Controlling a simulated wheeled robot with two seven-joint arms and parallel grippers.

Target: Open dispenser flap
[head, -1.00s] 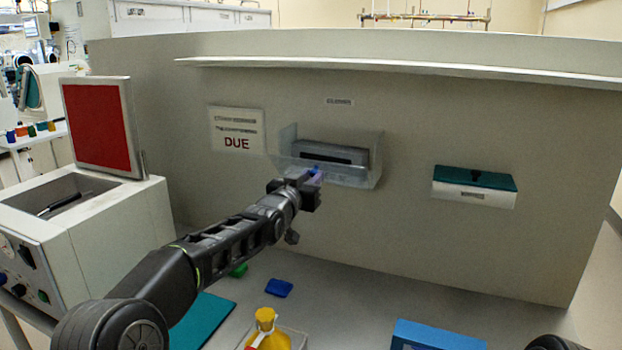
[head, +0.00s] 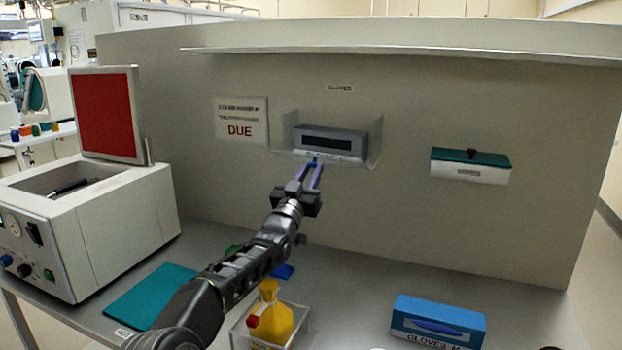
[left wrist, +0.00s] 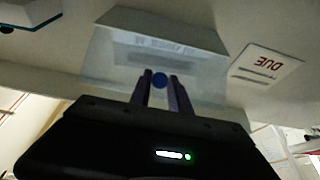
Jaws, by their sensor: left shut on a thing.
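The glove dispenser on the back panel holds a grey box (head: 330,142) with a dark slot. A clear flap (head: 288,154) with clear side walls is around the box's front and sides. A small blue knob (left wrist: 159,80) sits at the flap's edge. My left gripper (head: 313,165) reaches up to it from below, its purple-grey fingers shut on the knob. In the left wrist view the fingers (left wrist: 160,86) flank the knob, with the clear flap behind them. How far the flap is tilted is hard to tell. My right gripper is not in view.
A teal-lidded white box (head: 470,170) is on the panel at right, with a shelf (head: 400,56) above. On the bench are a yellow bottle (head: 272,318) in a clear tray, a blue glove box (head: 438,322) and a teal mat (head: 150,295). A white machine (head: 90,220) stands at left.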

